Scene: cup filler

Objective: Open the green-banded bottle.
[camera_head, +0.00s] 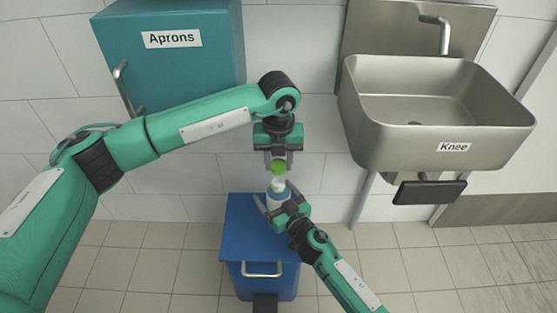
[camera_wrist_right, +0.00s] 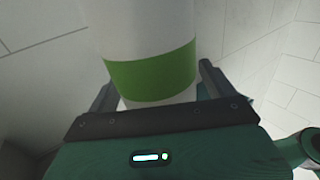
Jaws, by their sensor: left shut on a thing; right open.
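The green-banded bottle (camera_wrist_right: 145,30) is white with a wide green band and stands between the spread fingers of my right gripper (camera_wrist_right: 155,88). In the head view its white upper part (camera_head: 277,184) shows just above my right gripper (camera_head: 278,203), which is open around it. I cannot tell whether the cap is still joined to the bottle. The top of the bottle is outside the wrist view.
A blue bin (camera_head: 236,230) with a handle stands on the tiled floor below the grippers. A teal cabinet labelled Aprons (camera_head: 190,75) hangs at the upper left. A steel sink labelled Knee (camera_head: 400,140) is on the wall at the right, clear of both arms.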

